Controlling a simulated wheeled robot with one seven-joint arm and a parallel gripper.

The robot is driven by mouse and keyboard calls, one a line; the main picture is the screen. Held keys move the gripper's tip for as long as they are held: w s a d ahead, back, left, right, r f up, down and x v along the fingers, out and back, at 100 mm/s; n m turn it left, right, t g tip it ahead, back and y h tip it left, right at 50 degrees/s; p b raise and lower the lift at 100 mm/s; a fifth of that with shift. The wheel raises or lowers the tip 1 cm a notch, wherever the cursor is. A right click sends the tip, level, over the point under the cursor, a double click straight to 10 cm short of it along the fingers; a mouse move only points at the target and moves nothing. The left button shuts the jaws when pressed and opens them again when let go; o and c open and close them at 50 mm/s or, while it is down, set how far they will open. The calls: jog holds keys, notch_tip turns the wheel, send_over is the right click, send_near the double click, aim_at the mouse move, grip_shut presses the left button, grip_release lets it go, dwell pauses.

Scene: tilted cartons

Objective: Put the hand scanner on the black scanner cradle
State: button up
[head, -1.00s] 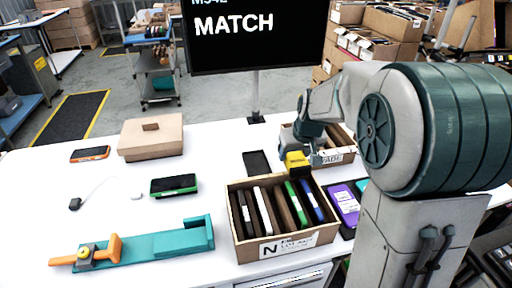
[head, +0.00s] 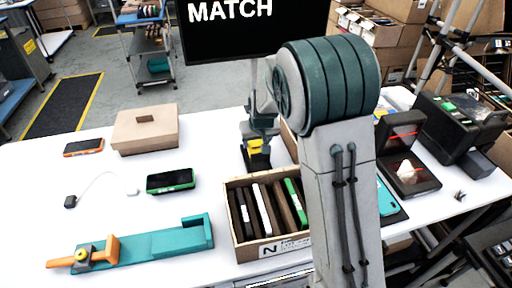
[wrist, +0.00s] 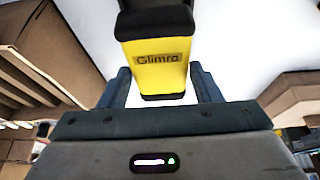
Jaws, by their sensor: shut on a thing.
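The hand scanner (head: 257,147) is yellow and black and sits in my gripper (head: 257,138). In the wrist view the scanner's yellow body (wrist: 158,62), marked "Glimra", is between the two dark fingers of my gripper (wrist: 163,85), which is shut on it. The black scanner cradle (head: 246,160) is a dark flat piece on the white table behind the open carton. The scanner is over or just in front of it in the head view and hides much of it. I cannot tell whether they touch. The cradle is not seen in the wrist view.
An open carton (head: 268,248) with several upright phones stands just in front, and another carton edge (head: 291,140) is close on the right. A green-edged phone (head: 170,181), a slotted cardboard box (head: 145,128) and a teal fixture (head: 180,240) lie left.

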aim_at(256, 149)
jog(key=shift+a+f+p, duration=0.1)
jog(key=shift+f+p, duration=0.2)
jog(key=shift+f, duration=1.75)
jog(key=shift+w, duration=0.1)
jog(key=shift+f, duration=0.2)
jog(key=o, duration=0.9)
jog(key=shift+r, duration=0.1)
